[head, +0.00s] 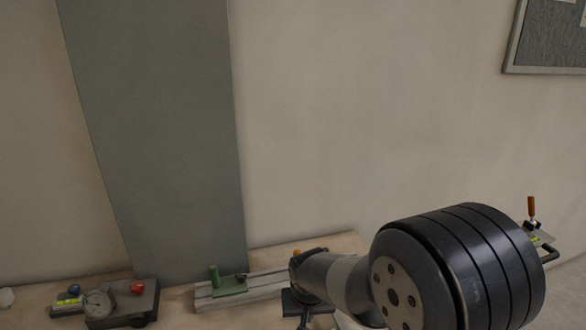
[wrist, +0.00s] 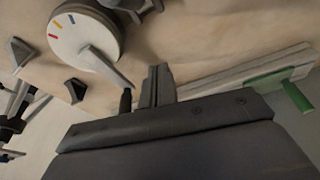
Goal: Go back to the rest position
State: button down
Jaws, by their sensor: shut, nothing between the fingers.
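My gripper (wrist: 157,88) shows in the wrist view, its dark fingers close together above its wide dark body, with nothing seen between them. It points toward a bench with devices on it. In the head view my arm reaches down toward the bench at the lower right, and I cannot make out the fingertips there. In the wrist view a white dial (wrist: 72,38) with coloured marks and a grey pointer lies to the upper left of the fingers. A green slider (head: 230,288) with an upright handle sits on a pale rail; it also shows at the right in the wrist view (wrist: 272,80).
At the lower left of the head view stand a round gauge (head: 98,303), a dark block with a red knob (head: 137,287) and a small level with a blue knob (head: 74,289). An orange-handled lever (head: 532,208) stands at the right. The wall behind has a grey panel (head: 160,130).

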jog(key=shift+w+a+f+g+h+p, duration=0.2)
jog(key=shift+w+f+g+h+p, duration=0.15)
jog(key=shift+w+g+p, duration=0.6)
jog(key=shift+s, duration=0.2)
